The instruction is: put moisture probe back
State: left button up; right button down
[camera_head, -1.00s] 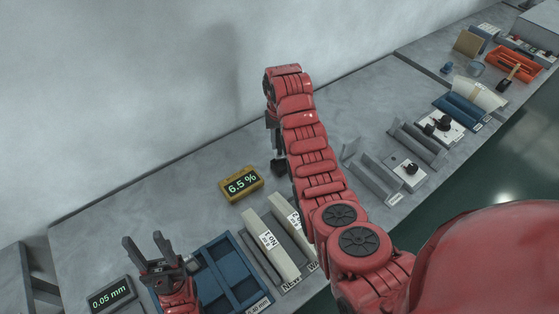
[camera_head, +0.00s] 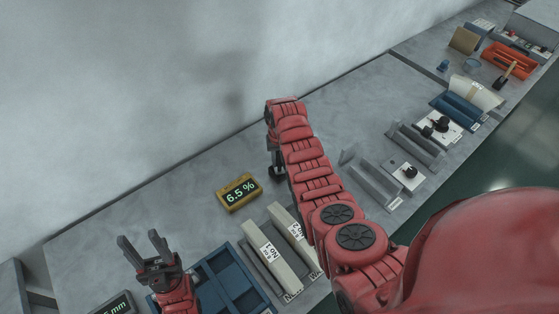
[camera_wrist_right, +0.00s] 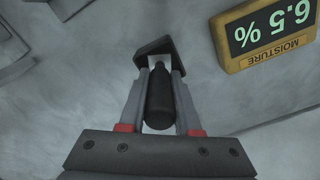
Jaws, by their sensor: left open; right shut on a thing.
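The moisture probe (camera_wrist_right: 159,98) is a black rod with a dark, wider end piece. My right gripper (camera_wrist_right: 160,75) is shut on it in the right wrist view, with a finger on each side. In the head view the dark lower end of the probe (camera_head: 277,172) shows at or just above the table, and my red arm hides part of it. The yellow moisture display (camera_head: 239,192) reads 6.5 % and lies left of the probe; it also shows in the right wrist view (camera_wrist_right: 265,32). My left gripper (camera_head: 143,245) is open and empty at the lower left.
A blue tray (camera_head: 240,268) lies near the front edge, with two pale bars labelled NO 1 (camera_head: 270,257) and NO 2 (camera_head: 295,228) beside it. Grey fixtures (camera_head: 372,180) stand right of my right arm. The table behind the display is clear.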

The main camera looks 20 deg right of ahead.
jog(key=shift+f, duration=0.5)
jog(key=shift+f, duration=0.1)
jog(key=c, duration=0.6)
grip_release()
